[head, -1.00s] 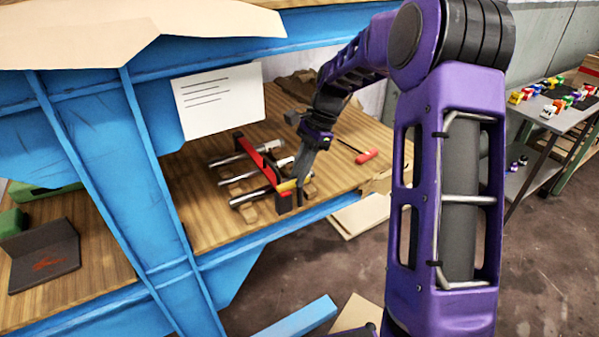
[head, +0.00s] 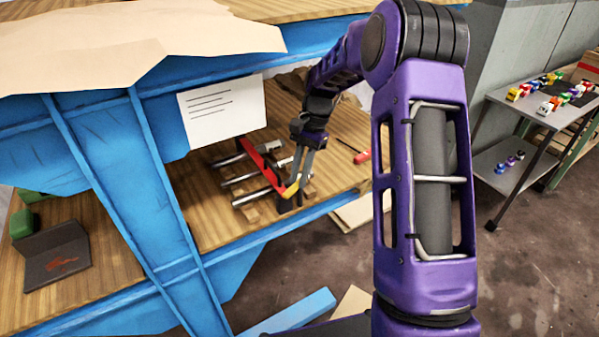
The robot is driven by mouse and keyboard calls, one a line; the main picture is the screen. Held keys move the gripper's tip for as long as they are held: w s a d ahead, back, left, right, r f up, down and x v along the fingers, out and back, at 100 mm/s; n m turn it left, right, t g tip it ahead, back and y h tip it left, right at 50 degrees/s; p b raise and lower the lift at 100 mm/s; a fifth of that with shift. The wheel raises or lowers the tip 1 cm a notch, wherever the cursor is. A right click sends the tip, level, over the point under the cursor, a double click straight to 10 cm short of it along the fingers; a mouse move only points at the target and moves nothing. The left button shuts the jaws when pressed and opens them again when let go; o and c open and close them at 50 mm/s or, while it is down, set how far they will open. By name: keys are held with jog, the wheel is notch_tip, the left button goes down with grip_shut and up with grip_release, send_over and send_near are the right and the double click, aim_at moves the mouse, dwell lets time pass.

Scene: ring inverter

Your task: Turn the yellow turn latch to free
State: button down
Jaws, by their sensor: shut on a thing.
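The yellow turn latch (head: 289,190) sits at the near end of a red bar (head: 262,164) on the wooden shelf. It is small in the head view and slants up to the right. My gripper (head: 297,183) reaches down from above, with its fingers shut on the latch. The fingers hide part of the latch. Dark blocks stand below the latch at the bar's near end.
Several metal rods (head: 240,178) lie under and across the red bar. A red-handled tool (head: 361,157) lies to the right. A white sheet (head: 222,108) hangs at the left, beside a blue post (head: 165,190). A cart with toy cars (head: 550,100) stands far right.

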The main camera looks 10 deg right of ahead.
jog(key=c, duration=0.8)
grip_release()
